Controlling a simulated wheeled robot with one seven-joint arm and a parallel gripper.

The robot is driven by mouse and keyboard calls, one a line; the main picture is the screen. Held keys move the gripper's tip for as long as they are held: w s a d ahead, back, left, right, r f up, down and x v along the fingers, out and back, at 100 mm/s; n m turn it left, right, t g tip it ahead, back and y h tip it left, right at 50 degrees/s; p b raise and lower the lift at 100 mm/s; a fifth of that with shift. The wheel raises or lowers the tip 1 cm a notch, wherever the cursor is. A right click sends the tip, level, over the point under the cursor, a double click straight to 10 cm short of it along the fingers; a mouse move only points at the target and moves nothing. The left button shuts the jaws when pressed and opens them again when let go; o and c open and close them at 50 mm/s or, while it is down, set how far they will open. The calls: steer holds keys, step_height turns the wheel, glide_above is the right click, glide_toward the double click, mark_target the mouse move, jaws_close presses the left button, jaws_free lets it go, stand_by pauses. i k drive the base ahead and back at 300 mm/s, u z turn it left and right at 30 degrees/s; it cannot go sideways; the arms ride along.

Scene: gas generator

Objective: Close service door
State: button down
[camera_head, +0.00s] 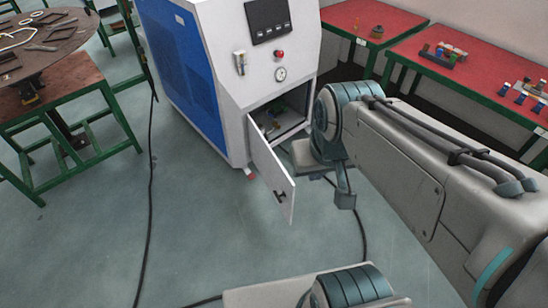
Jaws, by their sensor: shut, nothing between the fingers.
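The gas generator (225,70) is a white and blue cabinet standing at the top middle. Its service door (272,182) is a white panel with a dark handle (281,196). The door stands open, swung out toward me from the low opening (280,118), where some inner parts show. My gripper (345,196) is to the right of the door, pointing down, near the height of the handle. It looks shut and empty, with a gap in the picture between it and the door. Its tips are small, and its distance from the door is hard to judge.
Red-topped tables (372,20) with small parts stand at the upper right. A green-framed table (66,85) and a round table with tools (35,42) stand at the left. Black cables (150,200) lie on the floor. The floor in front of the door is mostly clear.

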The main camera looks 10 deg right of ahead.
mark_target(275, 176)
steer(key=i, duration=0.95)
steer(key=z, duration=0.2)
steer(key=k, duration=0.25)
